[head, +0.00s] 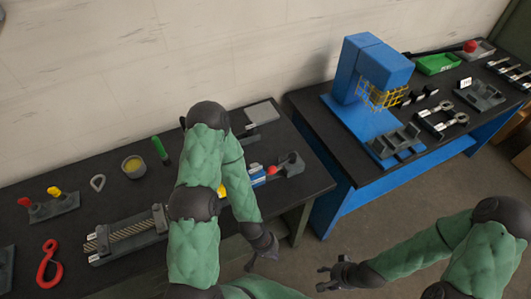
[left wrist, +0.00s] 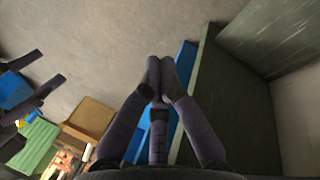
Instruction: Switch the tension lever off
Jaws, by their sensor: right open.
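A lever with a red ball knob (head: 272,170) stands beside a grey block (head: 291,163) at the right end of the left table. My left forearm partly hides the parts next to it. A second, long black lever with a red knob (head: 470,46) lies at the back of the right table; I cannot tell which is the tension lever. My left gripper (head: 263,262) hangs in front of the left table, apart from both levers. Its fingers show close together in the left wrist view (left wrist: 160,62), holding nothing visible. My right gripper (head: 322,278) is open and empty over the floor.
The left table carries a red hook (head: 48,264), a rope fixture (head: 125,236), a yellow-topped cup (head: 133,167) and a green-handled tool (head: 160,150). A blue press (head: 372,68), metal fixtures (head: 440,118) and a green tray (head: 437,64) stand on the right table. Open floor lies in front.

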